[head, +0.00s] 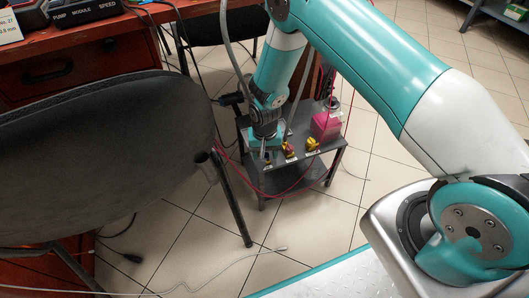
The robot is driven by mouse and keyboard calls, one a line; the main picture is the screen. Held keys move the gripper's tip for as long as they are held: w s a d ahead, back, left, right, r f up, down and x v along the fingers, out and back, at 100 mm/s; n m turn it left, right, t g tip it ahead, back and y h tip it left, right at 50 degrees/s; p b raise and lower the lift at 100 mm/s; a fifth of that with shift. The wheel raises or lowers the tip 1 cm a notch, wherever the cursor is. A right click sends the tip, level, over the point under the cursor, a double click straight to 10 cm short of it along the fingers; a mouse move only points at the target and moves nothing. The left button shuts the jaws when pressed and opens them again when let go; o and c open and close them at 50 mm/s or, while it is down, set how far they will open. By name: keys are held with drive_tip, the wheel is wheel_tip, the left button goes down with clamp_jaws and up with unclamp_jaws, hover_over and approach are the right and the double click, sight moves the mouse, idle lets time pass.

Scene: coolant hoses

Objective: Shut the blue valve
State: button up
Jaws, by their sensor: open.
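A small grey cart (336,146) stands on the tiled floor, and its top carries the valves. A yellow valve handle (312,144) sits near the front edge, with a yellow and red valve (289,150) to its left. I cannot pick out a blue valve handle; my gripper and wrist cover the left part of the cart top. My gripper (266,155) points down over that left part, left of the yellow and red valve. Its jaws are open. What lies between or under the fingertips is too small and covered to tell.
A dark chair (100,140) fills the left, its leg near the cart. A pink container (326,124) stands at the cart's back right. Red hoses (265,194) loop around the cart. A white cable (215,268) lies on the floor. A red desk (100,55) stands behind the chair.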

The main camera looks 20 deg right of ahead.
wheel_tip(320, 180, up, 17)
drive_tip(key=p, duration=0.5)
drive_tip(key=s+a+r+n+y, duration=0.1)
drive_tip(key=s+r, duration=0.1)
drive_tip(key=r, duration=0.4)
drive_tip(key=s+a+r+n+y, duration=0.1)
drive_tip(key=s+a+r+n, duration=0.1)
drive_tip(key=r, duration=0.4)
drive_tip(key=s+a+r+n+y, duration=0.1)
drive_tip(key=s+r+n, duration=0.3)
drive_tip(key=s+r, duration=0.55)
drive_tip(key=s+r+n+y, duration=0.1)
drive_tip(key=s+r+n, duration=0.2)
drive_tip(key=s+r, duration=0.65)
wheel_tip(320, 180, up, 27)
drive_tip(key=s+p, duration=0.2)
drive_tip(key=p, duration=2.7)
drive_tip(key=shift+s+a+f, duration=0.2)
drive_tip(key=shift+s, duration=0.1)
drive_tip(key=shift+c, duration=0.2)
